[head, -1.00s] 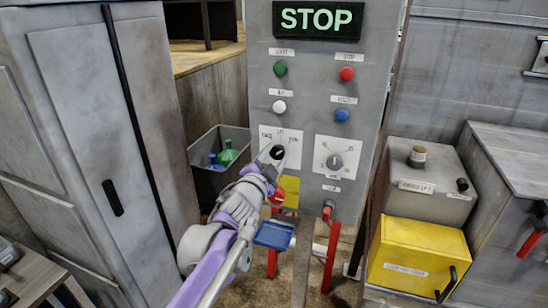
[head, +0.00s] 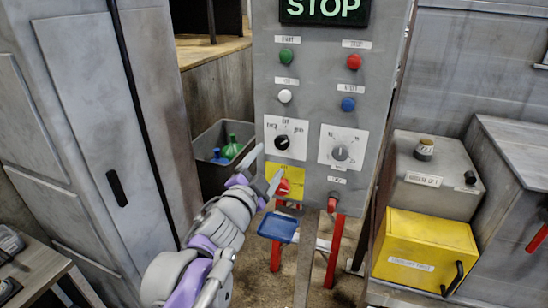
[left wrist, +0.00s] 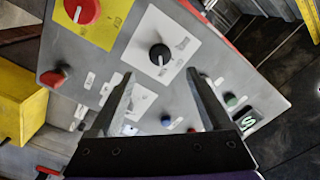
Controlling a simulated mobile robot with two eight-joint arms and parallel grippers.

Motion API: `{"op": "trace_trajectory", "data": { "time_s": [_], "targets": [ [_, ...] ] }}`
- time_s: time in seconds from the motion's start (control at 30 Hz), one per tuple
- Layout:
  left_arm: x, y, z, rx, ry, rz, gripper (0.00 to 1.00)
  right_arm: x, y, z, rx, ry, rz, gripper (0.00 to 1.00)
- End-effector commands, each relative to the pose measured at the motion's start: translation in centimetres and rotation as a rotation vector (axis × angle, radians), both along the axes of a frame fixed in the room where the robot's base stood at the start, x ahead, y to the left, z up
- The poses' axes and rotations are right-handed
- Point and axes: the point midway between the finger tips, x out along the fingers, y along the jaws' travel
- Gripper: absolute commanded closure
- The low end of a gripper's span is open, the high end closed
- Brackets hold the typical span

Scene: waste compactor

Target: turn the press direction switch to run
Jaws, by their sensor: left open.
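The press direction switch is a black knob (head: 282,142) on a white plate on the grey control panel, with labels at left, top and right. It also shows in the left wrist view (left wrist: 160,55), where its white mark points down, toward the panel's upper right and the right-hand label, which seems to read RUN. My left gripper (head: 265,171) is open and empty, below and left of the knob in the head view, apart from it. In the left wrist view its two fingers (left wrist: 160,85) stand wide apart, with the knob beyond them. My right gripper is not in view.
A red knob (head: 283,187) on a yellow plate sits just below, close to my left fingers. A grey dial (head: 340,153) is to the right. Coloured buttons and a lit STOP sign (head: 325,9) are above. A grey bin (head: 210,182) with bottles stands left of the panel.

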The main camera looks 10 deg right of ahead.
Motion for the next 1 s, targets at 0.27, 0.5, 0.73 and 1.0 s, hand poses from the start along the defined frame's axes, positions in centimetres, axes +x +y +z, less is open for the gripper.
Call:
{"op": "trace_trajectory", "data": {
  "time_s": [0.27, 0.5, 0.73, 1.0],
  "targets": [
    [-2.1, 1.4, 0.0, 0.000, -0.001, -0.001, 0.18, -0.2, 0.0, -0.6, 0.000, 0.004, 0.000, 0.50],
    [-2.1, 1.4, 0.1, 0.000, -0.001, -0.001, 0.18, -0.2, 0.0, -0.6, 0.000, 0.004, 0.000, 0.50],
    [-2.0, 4.0, -1.1, -0.018, 0.051, 0.070, 0.18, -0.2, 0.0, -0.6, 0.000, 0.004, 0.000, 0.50],
    [-5.7, 18.8, -10.7, -0.154, 0.425, 0.487, 0.18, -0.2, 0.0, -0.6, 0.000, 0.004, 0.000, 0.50]
  ]
}}
